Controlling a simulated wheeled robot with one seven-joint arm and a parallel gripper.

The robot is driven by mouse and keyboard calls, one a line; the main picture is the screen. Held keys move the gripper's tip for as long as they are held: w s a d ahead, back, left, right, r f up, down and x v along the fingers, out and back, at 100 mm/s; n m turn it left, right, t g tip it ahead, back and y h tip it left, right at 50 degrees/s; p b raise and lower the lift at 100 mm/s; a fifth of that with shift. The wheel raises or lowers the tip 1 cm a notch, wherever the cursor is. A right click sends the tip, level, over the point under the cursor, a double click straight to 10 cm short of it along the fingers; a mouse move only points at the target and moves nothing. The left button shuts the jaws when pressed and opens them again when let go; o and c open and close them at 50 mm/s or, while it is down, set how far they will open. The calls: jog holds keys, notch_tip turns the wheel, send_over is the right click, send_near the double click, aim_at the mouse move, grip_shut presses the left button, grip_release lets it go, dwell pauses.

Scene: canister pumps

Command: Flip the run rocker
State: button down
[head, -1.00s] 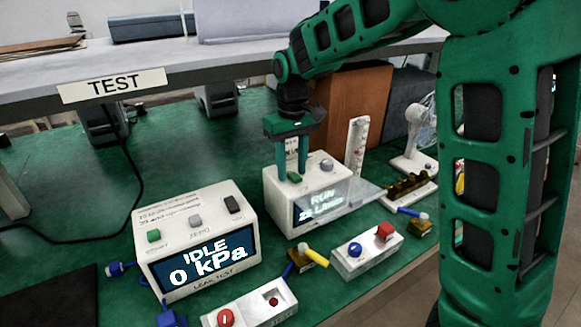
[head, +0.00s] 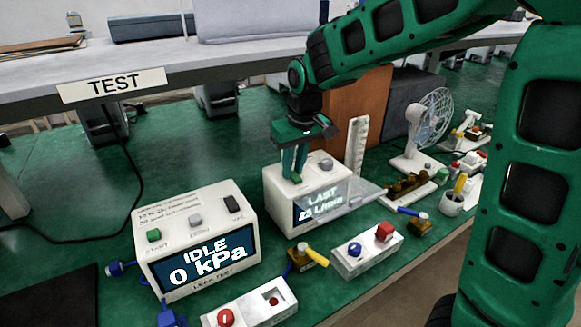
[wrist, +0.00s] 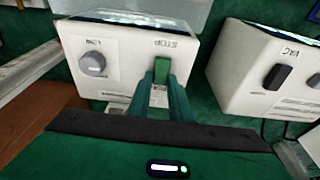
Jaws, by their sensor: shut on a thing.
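A white meter box (head: 281,206) stands in the middle of the bench, its screen (head: 322,202) reading "LAST" and a figure in L/min. My gripper (head: 293,180) is over the left part of its top, fingers pointing down. In the wrist view my gripper (wrist: 161,84) is shut on a small green button (wrist: 162,68) beside the label "STOP". A grey knob (wrist: 92,64) sits apart from it on the same top. A control box (head: 353,262) with a red rocker-like block (head: 384,231) and a blue button (head: 355,249) stands in front. No label there reads "run".
The leak tester (head: 187,218) stands left, showing "IDLE 0 kPa"; it is close to my gripper in the wrist view (wrist: 240,70). A box with a red button (head: 226,317), a yellow-handled valve (head: 312,256) and a fan (head: 432,117) stand around.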

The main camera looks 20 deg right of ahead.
jog(key=shift+s+d+t, duration=0.1)
jog(key=shift+t, duration=0.3)
jog(key=c, duration=1.6)
grip_release()
jog(key=v, duration=1)
jog(key=shift+d+r, duration=0.1)
jog(key=shift+r, duration=0.25)
jog(key=shift+s+d, duration=0.1)
